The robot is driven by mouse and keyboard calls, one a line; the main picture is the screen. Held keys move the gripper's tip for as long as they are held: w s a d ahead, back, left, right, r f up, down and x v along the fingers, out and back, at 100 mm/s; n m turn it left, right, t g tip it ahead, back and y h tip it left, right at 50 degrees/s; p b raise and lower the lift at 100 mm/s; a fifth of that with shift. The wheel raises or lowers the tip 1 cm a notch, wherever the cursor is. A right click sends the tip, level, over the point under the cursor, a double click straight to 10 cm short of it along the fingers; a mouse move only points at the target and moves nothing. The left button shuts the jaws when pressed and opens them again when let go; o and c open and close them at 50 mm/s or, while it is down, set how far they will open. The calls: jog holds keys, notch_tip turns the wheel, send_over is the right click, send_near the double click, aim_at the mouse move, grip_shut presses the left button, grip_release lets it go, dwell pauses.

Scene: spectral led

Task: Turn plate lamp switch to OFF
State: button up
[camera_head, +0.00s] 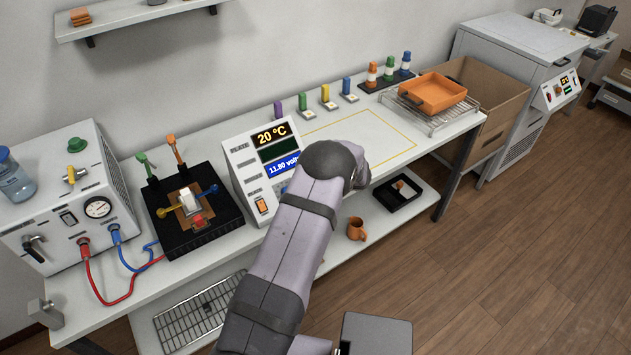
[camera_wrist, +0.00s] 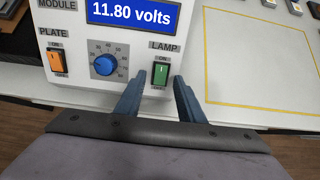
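The white control box (camera_head: 237,155) stands on the bench with a 20 °C readout and an 11.80 volts readout. In the wrist view its front carries an orange rocker switch (camera_wrist: 56,61) labelled PLATE, a blue knob (camera_wrist: 104,64) and a green rocker switch (camera_wrist: 160,73) labelled LAMP. Each rocker has ON above and OFF below; I cannot tell which way they are tipped. My gripper (camera_wrist: 157,81) is open and empty, its blue fingers spread to either side of the green switch's lower part. I cannot tell if they touch the panel. My arm hides the gripper in the head view.
Left of the box is a black tray-like fixture (camera_head: 228,212) with coloured levers. A white unit (camera_head: 60,185) with a gauge and red and blue hoses stands further left. A yellow-outlined area (camera_head: 385,128) right of the box is clear. An orange tray (camera_head: 432,92) sits beyond it.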

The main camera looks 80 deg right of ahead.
jog(key=shift+c, duration=0.3)
grip_shut()
jog(key=shift+f+b, duration=0.4)
jog(key=shift+b, duration=0.7)
jog(key=shift+t+h+b, duration=0.3)
jog(key=shift+b, duration=0.7)
jog(key=shift+a+b, duration=0.1)
jog(key=shift+b, duration=0.2)
jog(key=shift+r, duration=0.2)
